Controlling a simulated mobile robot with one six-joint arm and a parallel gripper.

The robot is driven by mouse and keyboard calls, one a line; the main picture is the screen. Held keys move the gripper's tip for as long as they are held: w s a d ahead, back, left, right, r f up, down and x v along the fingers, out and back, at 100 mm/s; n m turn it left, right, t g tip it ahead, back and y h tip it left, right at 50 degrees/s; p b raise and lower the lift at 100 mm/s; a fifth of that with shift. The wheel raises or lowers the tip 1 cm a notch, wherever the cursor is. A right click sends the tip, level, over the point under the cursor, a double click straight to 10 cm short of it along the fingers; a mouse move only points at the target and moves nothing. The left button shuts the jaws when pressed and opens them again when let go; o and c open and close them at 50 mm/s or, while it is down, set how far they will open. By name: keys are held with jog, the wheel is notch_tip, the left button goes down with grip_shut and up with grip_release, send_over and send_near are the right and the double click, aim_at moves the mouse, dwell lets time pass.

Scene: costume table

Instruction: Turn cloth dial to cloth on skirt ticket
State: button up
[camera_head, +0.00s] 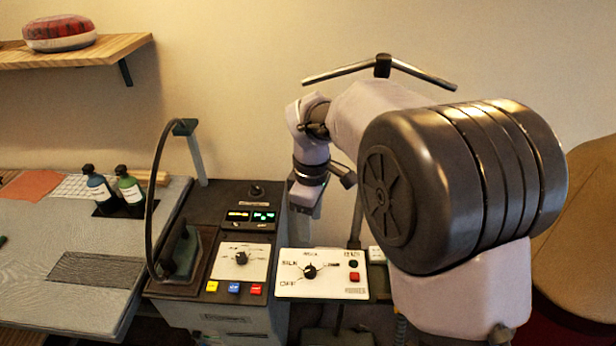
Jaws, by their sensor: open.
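A white control panel (322,283) at lower centre carries a black dial (310,271). SILK and OFF are readable on its left; the other words are too small to read surely, and I cannot tell where the dial points. A second dark dial (241,258) sits on a pale plate on the black console to its left. A small white card (376,254) is right of the panel, partly behind my arm; I cannot read it or tell whether it is the skirt ticket. My gripper (307,203) is above and behind the white panel, open, apart from both dials.
An iron (182,251) stands at the console's left with a cable arching above it. Two bottles (115,190) stand on the grey table (60,235). A wooden shelf (75,52) holds a red-topped cushion.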

jog(key=w+f, duration=0.1)
jog(key=b, duration=0.3)
send_over(311, 270)
notch_tip(311, 270, down, 6)
jog(key=shift+n, duration=0.3)
notch_tip(311, 270, down, 11)
jog(key=b, duration=0.3)
jog(key=shift+r, duration=0.1)
grip_shut()
